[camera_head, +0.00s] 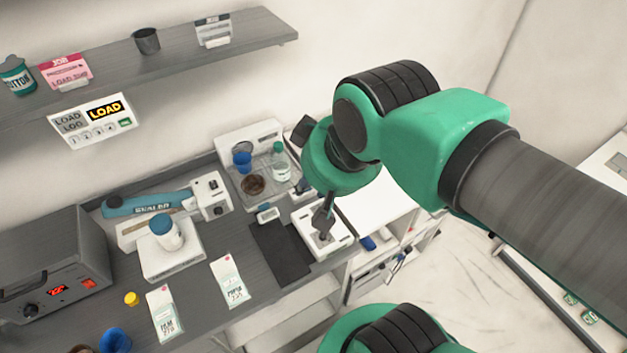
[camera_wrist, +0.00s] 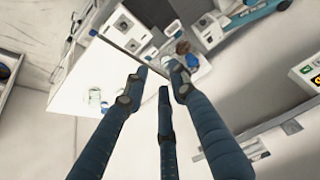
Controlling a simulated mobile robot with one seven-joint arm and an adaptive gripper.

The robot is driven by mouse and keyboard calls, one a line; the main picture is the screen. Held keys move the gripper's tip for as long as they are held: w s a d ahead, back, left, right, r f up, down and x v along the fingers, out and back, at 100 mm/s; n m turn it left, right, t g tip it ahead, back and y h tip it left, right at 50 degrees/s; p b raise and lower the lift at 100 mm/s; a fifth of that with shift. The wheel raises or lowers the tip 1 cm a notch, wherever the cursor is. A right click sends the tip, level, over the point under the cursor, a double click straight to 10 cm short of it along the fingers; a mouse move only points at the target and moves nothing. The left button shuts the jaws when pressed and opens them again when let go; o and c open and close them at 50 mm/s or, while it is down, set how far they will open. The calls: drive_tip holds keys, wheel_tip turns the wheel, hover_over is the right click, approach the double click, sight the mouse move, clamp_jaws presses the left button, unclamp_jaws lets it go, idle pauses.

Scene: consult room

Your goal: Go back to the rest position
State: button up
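My gripper (camera_wrist: 155,78) shows in the wrist view with its long dark blue fingers spread apart and nothing between them. A white surface and several small devices lie beyond the fingertips. In the head view my green and grey arm reaches in from the right, with its wrist above the right end of the counter. The wrist hides most of the gripper there, so I cannot tell how far the fingers are from the things below.
The grey counter (camera_head: 205,308) holds a control box (camera_head: 52,268), a white-based jar (camera_head: 165,235), a sealer (camera_head: 150,203), a tray with a bottle (camera_head: 281,162), a dark mat (camera_head: 281,252) and a white device (camera_head: 336,245). A shelf (camera_head: 190,47) runs above. Open floor (camera_head: 470,290) lies right.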

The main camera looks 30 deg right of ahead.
wheel_tip(320, 180, down, 3)
drive_tip(key=b, duration=0.3)
drive_tip(key=shift+r, duration=0.1)
